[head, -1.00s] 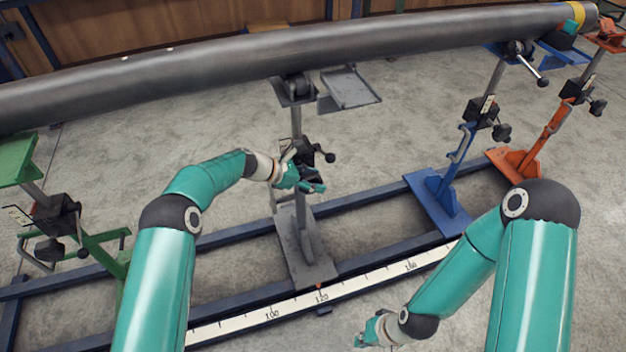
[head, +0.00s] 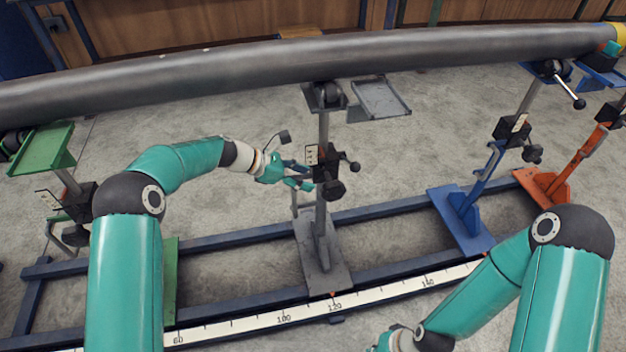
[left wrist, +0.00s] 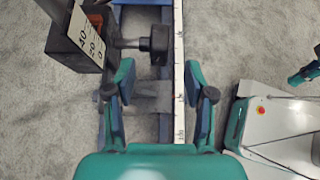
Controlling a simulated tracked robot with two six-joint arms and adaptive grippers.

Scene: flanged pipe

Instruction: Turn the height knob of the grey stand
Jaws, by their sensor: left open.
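The grey stand (head: 318,245) rises mid-picture in the head view, with its pad under the pipe (head: 250,65). Its dark height block (head: 322,160) carries a scale plate, a black knob (head: 335,191) low in front and a ball-ended handle (head: 353,167) at right. My left gripper (head: 299,178) is open beside the block, left of the front knob. In the left wrist view the block (left wrist: 72,45) is upper left, and a black knob (left wrist: 158,43) on a shaft lies between the lines of my open fingers, near the tips; contact is not visible. My right gripper (head: 383,343) is partly cut off at the bottom.
A green stand (head: 45,150) is at left; blue (head: 462,215) and orange (head: 545,183) stands are at right. Blue rails and a white ruler (head: 260,322) run below. A grey tray (head: 380,98) juts out beside the grey stand's top.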

